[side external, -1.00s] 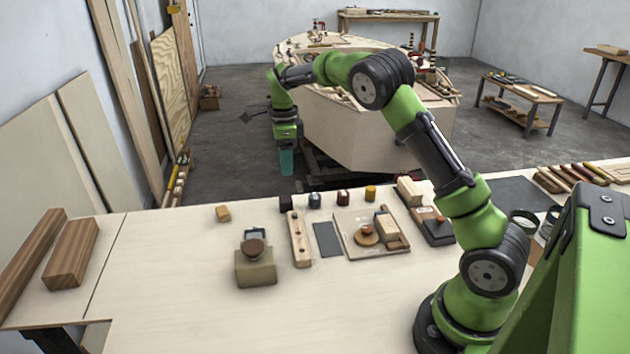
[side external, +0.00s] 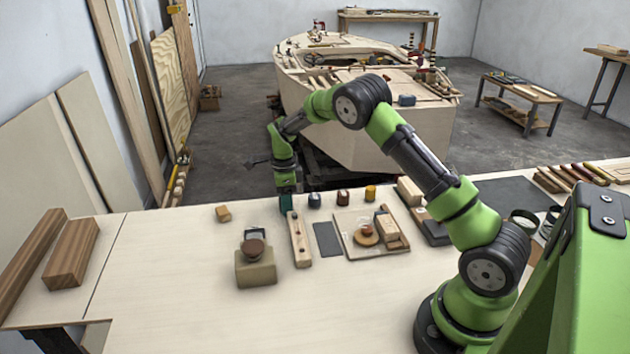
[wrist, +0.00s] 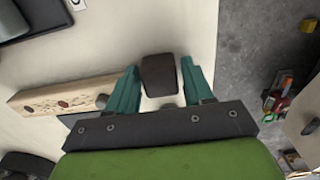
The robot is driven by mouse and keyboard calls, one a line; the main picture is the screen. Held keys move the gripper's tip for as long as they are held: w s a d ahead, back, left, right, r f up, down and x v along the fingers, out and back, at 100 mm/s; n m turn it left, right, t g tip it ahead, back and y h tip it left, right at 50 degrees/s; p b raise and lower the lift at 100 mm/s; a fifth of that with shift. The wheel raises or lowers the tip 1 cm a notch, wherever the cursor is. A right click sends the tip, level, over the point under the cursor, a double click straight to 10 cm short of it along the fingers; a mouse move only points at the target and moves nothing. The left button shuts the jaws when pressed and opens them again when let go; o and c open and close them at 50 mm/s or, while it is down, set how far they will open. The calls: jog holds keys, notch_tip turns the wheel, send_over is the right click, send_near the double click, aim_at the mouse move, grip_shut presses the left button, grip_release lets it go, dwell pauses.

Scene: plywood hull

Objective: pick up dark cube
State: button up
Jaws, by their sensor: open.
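The dark cube (wrist: 159,75) is dark brown and sits near the table's far edge. In the wrist view it shows between the two teal fingers of my gripper (wrist: 160,88), which are open, with a gap on each side of it. In the side view my gripper (side external: 286,204) is low at the table's far edge. Its fingers hide the cube there. I cannot tell from the wrist view how far down the fingertips reach beside the cube.
A wooden block with holes (side external: 300,240) lies close beside my gripper. A dark flat plate (side external: 327,239) and small jars (side external: 315,200) are to the right. The table's far edge is close behind.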

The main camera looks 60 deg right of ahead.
jog(key=c, duration=0.7)
jog(key=shift+c, duration=0.2)
jog(key=shift+r, duration=0.45)
jog(key=r, duration=0.2)
jog(key=shift+s+a+r, duration=0.1)
jog(key=shift+s+r, duration=0.3)
jog(key=s+a, duration=0.1)
jog(key=s, duration=0.4)
jog(key=s+a+r, duration=0.1)
jog(key=s, duration=0.3)
jog(key=s+a, duration=0.2)
jog(key=s, duration=0.3)
jog(key=shift+s+r, duration=0.15)
jog(key=shift+s, duration=0.2)
